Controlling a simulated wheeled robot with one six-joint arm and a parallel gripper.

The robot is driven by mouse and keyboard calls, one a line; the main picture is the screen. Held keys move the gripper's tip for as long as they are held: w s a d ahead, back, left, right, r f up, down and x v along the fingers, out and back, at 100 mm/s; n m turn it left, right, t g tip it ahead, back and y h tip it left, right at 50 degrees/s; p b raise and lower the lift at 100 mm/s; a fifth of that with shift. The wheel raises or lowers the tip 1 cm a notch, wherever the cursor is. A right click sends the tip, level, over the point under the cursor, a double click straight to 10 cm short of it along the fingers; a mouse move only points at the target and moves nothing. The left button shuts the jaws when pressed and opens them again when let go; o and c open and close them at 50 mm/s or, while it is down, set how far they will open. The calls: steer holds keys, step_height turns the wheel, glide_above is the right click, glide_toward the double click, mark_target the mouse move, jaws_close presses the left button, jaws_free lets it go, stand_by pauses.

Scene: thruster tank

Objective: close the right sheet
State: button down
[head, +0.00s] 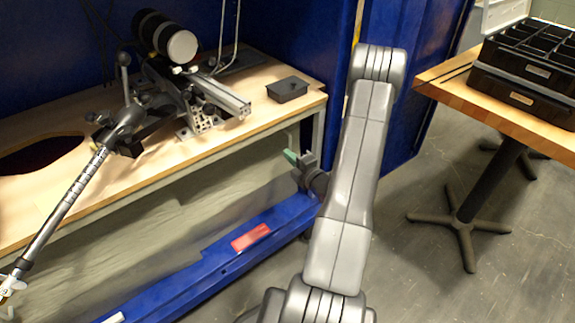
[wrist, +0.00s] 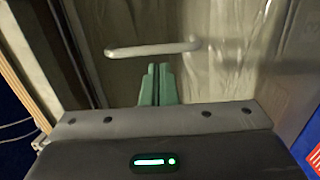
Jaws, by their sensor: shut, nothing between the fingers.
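A pale, crinkled translucent sheet (head: 150,235) hangs below the wooden bench at the left of the head view. It also fills the upper part of the wrist view (wrist: 230,70). In the wrist view a pale bar handle (wrist: 140,49) crosses just beyond my fingertips. My gripper (wrist: 156,68) has green fingers, shut and empty, with their tips just short of the handle in the picture; I cannot tell whether they touch it.
A blue beam (head: 205,265) with a red label runs low in front of the sheet. The wooden bench (head: 215,135) carries a clamped device and a small black box (head: 287,89). Blue panels (head: 405,110) stand behind. A wooden table (head: 470,88) with black cases is at right, over open floor.

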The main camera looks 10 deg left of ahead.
steer(key=shift+w+d, duration=0.15)
steer(key=shift+w, duration=0.05)
steer(key=w+d+p, duration=0.1)
steer(key=w, duration=0.1)
steer(key=w+d, duration=0.2)
steer(key=shift+w+d+p, duration=0.25)
steer(key=shift+p, duration=0.1)
